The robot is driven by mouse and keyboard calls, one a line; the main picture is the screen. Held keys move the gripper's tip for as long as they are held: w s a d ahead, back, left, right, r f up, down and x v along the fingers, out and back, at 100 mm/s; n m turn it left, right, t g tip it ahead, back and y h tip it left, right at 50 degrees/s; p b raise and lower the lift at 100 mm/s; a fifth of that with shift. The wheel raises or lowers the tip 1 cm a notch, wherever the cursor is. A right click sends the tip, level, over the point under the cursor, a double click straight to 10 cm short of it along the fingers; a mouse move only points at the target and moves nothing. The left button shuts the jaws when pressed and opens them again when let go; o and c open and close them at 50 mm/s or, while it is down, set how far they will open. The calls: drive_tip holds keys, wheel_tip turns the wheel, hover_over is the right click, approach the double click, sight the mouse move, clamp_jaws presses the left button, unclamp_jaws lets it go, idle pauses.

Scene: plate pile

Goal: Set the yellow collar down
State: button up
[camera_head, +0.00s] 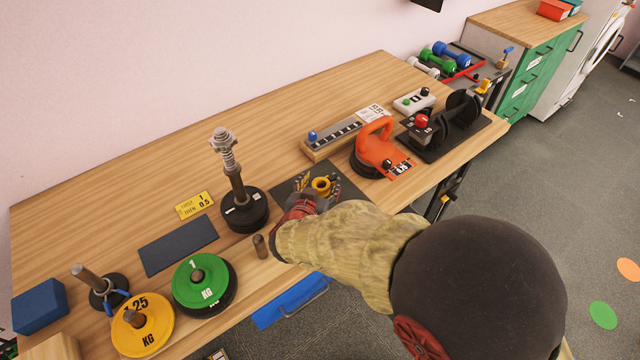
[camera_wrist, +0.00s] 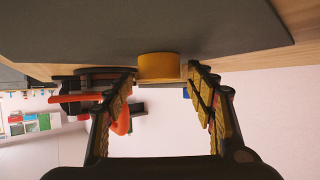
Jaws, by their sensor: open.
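The yellow collar (camera_head: 321,184) sits on a dark grey mat (camera_head: 287,187) near the front middle of the table. In the wrist view, which looks upside down, the collar (camera_wrist: 158,65) rests against the mat (camera_wrist: 150,25), between the ends of my fingers. My gripper (camera_wrist: 163,78) is open, with a gap visible on both sides of the collar. In the head view my gripper (camera_head: 311,190) is low at the mat, and my arm hides part of the mat.
Left of the mat stands a post with a spring and black plates (camera_head: 245,212). Green (camera_head: 200,285) and yellow (camera_head: 143,328) plates lie at the front left. An orange suction lifter (camera_head: 373,145) and a black dumbbell on a stand (camera_head: 455,122) are to the right.

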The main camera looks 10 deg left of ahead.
drive_tip(key=shift+r+p, duration=0.25)
drive_tip(key=shift+p, duration=0.05)
drive_tip(key=p+v, duration=0.2)
drive_tip(key=v, duration=1)
drive_tip(key=shift+f, duration=0.2)
